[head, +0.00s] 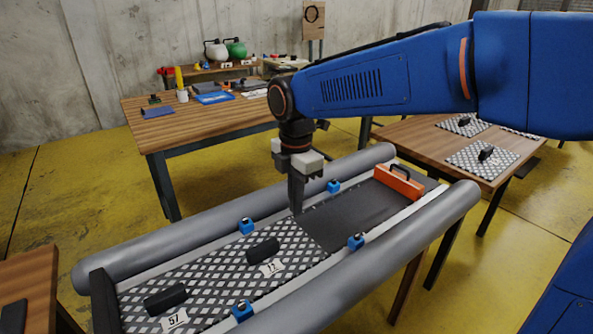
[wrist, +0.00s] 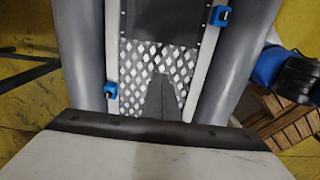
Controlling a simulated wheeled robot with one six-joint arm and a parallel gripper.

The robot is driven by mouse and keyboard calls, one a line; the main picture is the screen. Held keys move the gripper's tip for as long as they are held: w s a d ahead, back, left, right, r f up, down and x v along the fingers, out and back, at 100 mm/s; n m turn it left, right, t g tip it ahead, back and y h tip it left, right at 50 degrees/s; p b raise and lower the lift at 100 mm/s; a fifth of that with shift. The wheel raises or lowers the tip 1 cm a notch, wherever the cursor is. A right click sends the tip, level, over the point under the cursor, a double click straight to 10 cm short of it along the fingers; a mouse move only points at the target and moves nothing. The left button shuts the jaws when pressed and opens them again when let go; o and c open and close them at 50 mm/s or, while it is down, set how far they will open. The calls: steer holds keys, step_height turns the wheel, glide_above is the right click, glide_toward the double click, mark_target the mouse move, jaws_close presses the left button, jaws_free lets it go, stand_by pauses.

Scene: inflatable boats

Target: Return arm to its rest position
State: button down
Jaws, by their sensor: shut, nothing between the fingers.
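My gripper (head: 297,211) points down over the inflatable boat and is shut and empty. Its closed dark fingers (wrist: 160,90) show in the wrist view above a diamond-patterned panel (wrist: 132,62). In the head view my blue arm reaches in from the right, and the fingertips appear close above the boat floor, near where the patterned panels (head: 225,262) meet a plain dark floor section (head: 350,216). I cannot tell the exact gap below the tips.
Grey tubes (head: 400,255) flank the boat floor, with several blue clamps (head: 246,226) along the edges. An orange board with a handle (head: 399,182) stands at the far end. A cluttered workbench (head: 150,105) is behind; a table with patterned panels (head: 410,133) is right.

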steer(key=s+d+m, duration=0.2)
steer(key=d+m, duration=0.2)
steer(key=d, duration=0.2)
steer(key=s+d+m+t, duration=0.1)
steer(key=s+d+m, duration=0.1)
steer(key=d+m, duration=0.2)
steer(key=s+d+r+m+t, duration=0.1)
steer(key=s+d+m, duration=0.2)
steer(key=d, duration=0.5)
steer(key=shift+s+d+r+m+y, duration=0.1)
steer(key=shift+d+m+y, duration=0.1)
steer(key=shift+m+y, duration=0.3)
steer(key=s+d+f+m+t+h, duration=0.1)
steer(key=s+d+f+m, duration=0.4)
steer(key=s+d+m, duration=0.6)
steer(key=shift+s+f+m+t, duration=0.2)
steer(key=shift+m+t, duration=0.7)
steer(key=shift+m, duration=0.2)
steer(key=shift+a, duration=0.15)
